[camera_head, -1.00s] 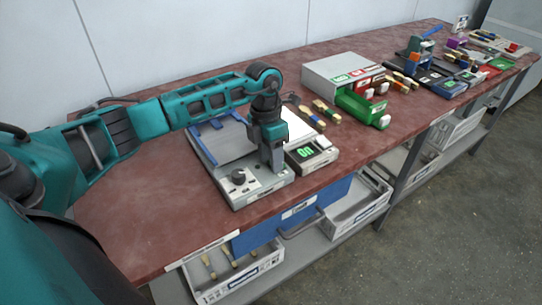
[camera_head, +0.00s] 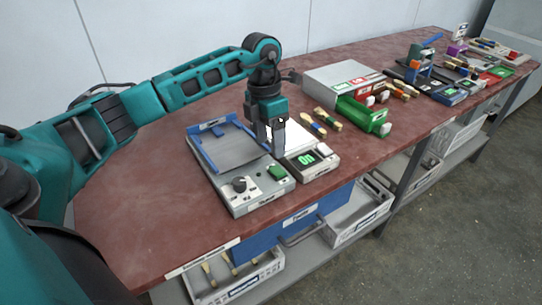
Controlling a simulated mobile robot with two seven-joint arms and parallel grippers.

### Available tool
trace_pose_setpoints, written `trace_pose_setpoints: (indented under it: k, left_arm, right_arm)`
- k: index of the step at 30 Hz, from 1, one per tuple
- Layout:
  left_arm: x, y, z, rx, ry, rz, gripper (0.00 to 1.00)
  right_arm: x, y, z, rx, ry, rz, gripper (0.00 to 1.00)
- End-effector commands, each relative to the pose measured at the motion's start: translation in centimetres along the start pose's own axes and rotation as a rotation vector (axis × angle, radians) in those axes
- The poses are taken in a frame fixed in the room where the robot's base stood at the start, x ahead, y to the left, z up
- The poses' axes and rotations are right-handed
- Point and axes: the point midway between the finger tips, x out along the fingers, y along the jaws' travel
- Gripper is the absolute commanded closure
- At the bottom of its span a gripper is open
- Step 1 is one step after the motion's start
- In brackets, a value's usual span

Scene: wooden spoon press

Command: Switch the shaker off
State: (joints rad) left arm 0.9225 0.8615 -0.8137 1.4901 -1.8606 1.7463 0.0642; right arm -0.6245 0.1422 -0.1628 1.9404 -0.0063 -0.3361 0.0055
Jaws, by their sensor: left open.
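The shaker (camera_head: 243,203) is a grey box near the front edge of the table. Its platform (camera_head: 228,150) has blue rails. A dark knob (camera_head: 239,184) and a green switch (camera_head: 278,172) sit on its front panel. I cannot tell the switch's position. My left gripper (camera_head: 270,150) points down just behind the green switch, over the shaker's right side. It is open, with nothing visible between its fingers, and looks clear of the switch. My right gripper is out of view.
A scale (camera_head: 315,168) with a lit green display stands close on the shaker's right. Behind it are brushes (camera_head: 326,118) and a grey box (camera_head: 340,73) with an open green drawer (camera_head: 365,117). The table (camera_head: 130,215) is clear to the left.

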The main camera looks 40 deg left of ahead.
Motion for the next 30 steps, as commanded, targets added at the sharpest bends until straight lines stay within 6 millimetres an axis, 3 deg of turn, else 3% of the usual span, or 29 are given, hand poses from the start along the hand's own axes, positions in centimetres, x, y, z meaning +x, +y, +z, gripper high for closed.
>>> trace_pose_setpoints:
  k: [3, 10, 30]
  left_arm:
    - [-2.6, 0.0, 0.1, 0.000, -0.004, 0.002, 0.32]
    - [-5.3, 0.0, 0.0, 0.000, 0.000, 0.000, 0.32]
    - [-5.5, -0.3, 0.1, 0.005, -0.003, -0.010, 0.32]
  right_arm:
    - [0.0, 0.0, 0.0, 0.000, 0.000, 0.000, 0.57]
    - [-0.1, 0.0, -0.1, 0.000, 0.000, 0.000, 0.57]
    - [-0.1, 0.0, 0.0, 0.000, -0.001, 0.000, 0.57]
